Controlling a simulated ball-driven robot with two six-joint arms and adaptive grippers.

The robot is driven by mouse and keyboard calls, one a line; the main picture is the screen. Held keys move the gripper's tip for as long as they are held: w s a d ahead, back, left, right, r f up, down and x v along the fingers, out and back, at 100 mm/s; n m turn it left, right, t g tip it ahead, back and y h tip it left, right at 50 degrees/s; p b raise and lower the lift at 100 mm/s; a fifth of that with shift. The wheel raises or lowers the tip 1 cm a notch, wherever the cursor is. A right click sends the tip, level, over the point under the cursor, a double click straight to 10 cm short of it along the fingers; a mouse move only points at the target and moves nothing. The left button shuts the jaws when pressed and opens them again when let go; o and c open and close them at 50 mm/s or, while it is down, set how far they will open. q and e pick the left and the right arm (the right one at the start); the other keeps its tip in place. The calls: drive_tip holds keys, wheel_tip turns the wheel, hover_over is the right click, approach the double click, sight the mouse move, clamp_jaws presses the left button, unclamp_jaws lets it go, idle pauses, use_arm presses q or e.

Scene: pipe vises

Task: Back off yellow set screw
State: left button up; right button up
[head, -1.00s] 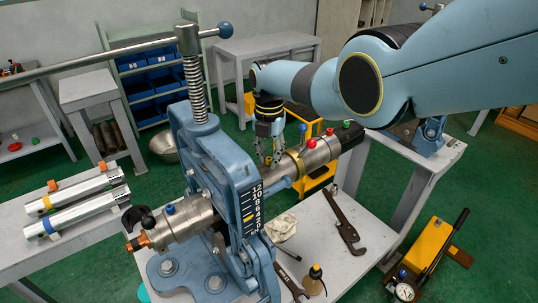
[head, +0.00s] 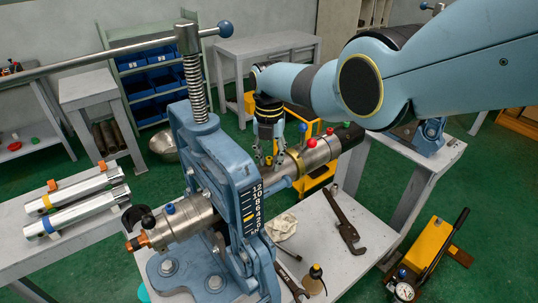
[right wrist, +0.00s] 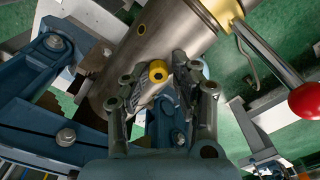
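The yellow set screw (right wrist: 157,70) shows in the right wrist view as a small yellow head with a dark socket, standing on the side of a steel pipe assembly (right wrist: 135,45). My right gripper (head: 268,162) is over that pipe in the head view, beyond the blue vise (head: 215,165). Its fingers are apart, one on each side of the screw as seen from the right wrist (right wrist: 163,98), with no clear contact. In the head view the screw is small and hard to make out between the fingers. My left gripper is out of view.
A red ball handle (head: 311,142) and a brass collar (head: 295,160) sit on the pipe close to my right gripper. The bench (head: 315,225) holds a dark wrench (head: 342,215), a white rag (head: 281,227) and a small bottle (head: 315,275). A yellow pump (head: 428,250) stands on the floor.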

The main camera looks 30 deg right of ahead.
sight(270, 158)
drive_tip(key=shift+o, duration=0.7)
drive_tip(key=shift+w+r, duration=0.1)
drive_tip(key=shift+w, duration=0.05)
drive_tip(key=shift+r, duration=0.15)
drive_tip(key=shift+w+r, duration=0.1)
drive_tip(key=shift+r, duration=0.2)
wheel_tip(270, 158, up, 11)
drive_tip(key=shift+f, duration=0.1)
